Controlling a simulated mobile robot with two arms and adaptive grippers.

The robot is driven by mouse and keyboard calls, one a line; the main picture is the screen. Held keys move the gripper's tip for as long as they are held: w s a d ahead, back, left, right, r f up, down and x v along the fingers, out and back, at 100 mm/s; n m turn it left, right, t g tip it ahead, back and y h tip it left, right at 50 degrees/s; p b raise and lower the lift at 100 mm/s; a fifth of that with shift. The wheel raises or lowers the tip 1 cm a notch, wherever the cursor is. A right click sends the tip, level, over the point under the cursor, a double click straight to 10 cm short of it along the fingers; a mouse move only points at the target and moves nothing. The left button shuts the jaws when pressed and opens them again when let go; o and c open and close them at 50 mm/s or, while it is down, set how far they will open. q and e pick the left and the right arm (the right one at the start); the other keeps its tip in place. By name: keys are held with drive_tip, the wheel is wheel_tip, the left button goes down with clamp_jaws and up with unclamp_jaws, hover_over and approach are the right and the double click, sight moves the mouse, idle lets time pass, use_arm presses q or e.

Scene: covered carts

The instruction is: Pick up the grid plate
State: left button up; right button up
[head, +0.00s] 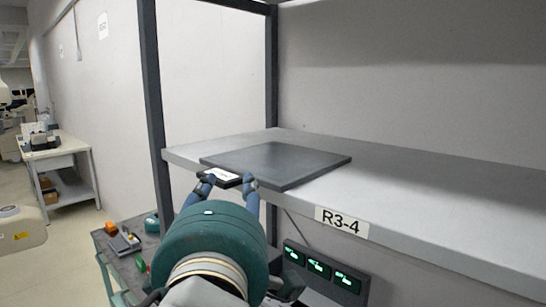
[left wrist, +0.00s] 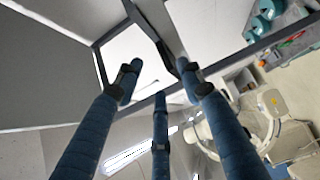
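A small flat plate (head: 222,176), pale on top with a dark rim, is at the front left edge of the shelf, by the near corner of a large dark slab (head: 275,163). It seems to be the grid plate; no grid pattern can be made out. My left gripper (head: 228,180) reaches up to it from the front, with blue fingers on either side of it. In the left wrist view the fingers (left wrist: 160,72) are spread apart, and I cannot make out the plate clearly there. Whether any finger touches it I cannot tell. My right gripper is not in view.
The grey shelf (head: 430,195), labelled R3-4, is bare to the right of the slab. A dark post (head: 155,100) stands at its left. Below are a cart (head: 120,262) with small items and a box with green displays (head: 318,268). A white table (head: 58,158) stands far left.

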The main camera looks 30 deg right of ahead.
sight(233, 177)
use_arm(q)
drive_tip(key=x, duration=0.4)
drive_tip(key=shift+a+f+p, duration=0.1)
drive_tip(key=shift+p, duration=0.2)
drive_tip(key=p+x, duration=0.2)
drive_tip(key=x, duration=0.2)
drive_tip(key=shift+w+f, duration=0.1)
drive_tip(key=shift+w, duration=0.15)
drive_tip(key=shift+w+d+f, duration=0.2)
drive_tip(key=shift+w+d, duration=0.05)
drive_tip(key=shift+w, duration=0.05)
drive_tip(key=shift+s+r, duration=0.15)
clamp_jaws()
